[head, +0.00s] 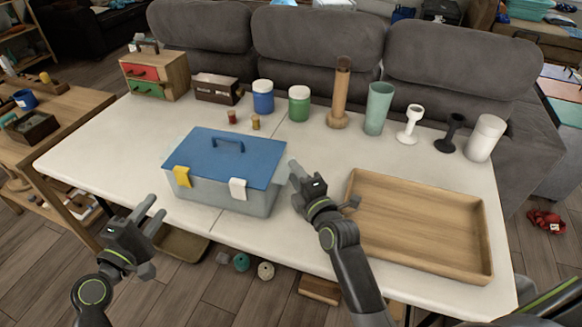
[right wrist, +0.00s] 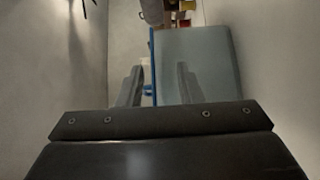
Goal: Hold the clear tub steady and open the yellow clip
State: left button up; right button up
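The clear tub (head: 225,193) stands on the white table with a blue lid (head: 226,152) and handle on top. The yellow clip (head: 182,176) is at the left of the tub's front edge, lying against lid and wall. A white clip (head: 238,189) is at the right of that edge. My right gripper (head: 296,183) is open beside the tub's right end. In the right wrist view its fingers (right wrist: 159,72) stand apart, with the tub's grey wall (right wrist: 196,62) ahead; contact cannot be told. My left gripper (head: 156,213) is open and empty, in front of and left of the tub.
A wooden tray (head: 418,268) lies right of my right gripper. Small jars (head: 255,123), a blue jar (head: 263,97), a green jar (head: 299,104) and cups (head: 378,108) stand behind the tub. The table left of the tub is clear.

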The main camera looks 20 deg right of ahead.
jog(key=shift+w+a, duration=0.2)
jog(key=shift+w, duration=1.35)
